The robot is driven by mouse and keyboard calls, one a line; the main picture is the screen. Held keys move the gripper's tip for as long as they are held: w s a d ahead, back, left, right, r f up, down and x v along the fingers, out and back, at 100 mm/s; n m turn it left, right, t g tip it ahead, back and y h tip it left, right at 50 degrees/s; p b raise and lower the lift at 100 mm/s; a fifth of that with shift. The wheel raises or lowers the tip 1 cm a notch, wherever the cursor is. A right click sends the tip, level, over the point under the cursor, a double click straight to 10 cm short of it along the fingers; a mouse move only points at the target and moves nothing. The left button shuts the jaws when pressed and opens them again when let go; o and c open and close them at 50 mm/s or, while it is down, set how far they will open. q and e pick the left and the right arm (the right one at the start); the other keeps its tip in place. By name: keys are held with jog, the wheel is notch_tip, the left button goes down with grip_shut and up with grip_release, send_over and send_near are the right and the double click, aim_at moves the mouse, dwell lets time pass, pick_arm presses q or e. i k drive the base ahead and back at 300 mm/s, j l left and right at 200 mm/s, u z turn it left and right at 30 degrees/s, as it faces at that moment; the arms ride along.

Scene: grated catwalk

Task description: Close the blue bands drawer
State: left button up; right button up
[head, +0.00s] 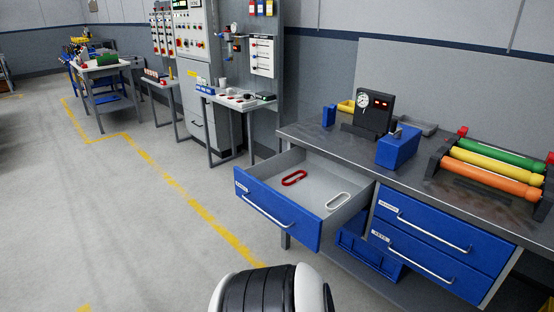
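A blue-fronted drawer (302,228) stands pulled well out from the left end of the grey workbench. Its front has a silver bar handle and a small white label too small to read surely. Inside the grey drawer box lie a red oblong ring (294,178) and a white oblong ring (338,201), apart from each other. Neither of my grippers shows in the head view. A rounded white and black part of mine stands at the bottom centre, below the drawer front.
Two shut blue drawers (420,228) sit to the right. A blue crate (370,250) is under the bench. The benchtop (318,137) holds a gauge box (373,113), a blue box (398,148) and a rack of coloured tubes (495,170). The floor left of the drawer is clear.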

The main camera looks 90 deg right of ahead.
aim_at(298, 209)
jog(key=z, duration=2.45)
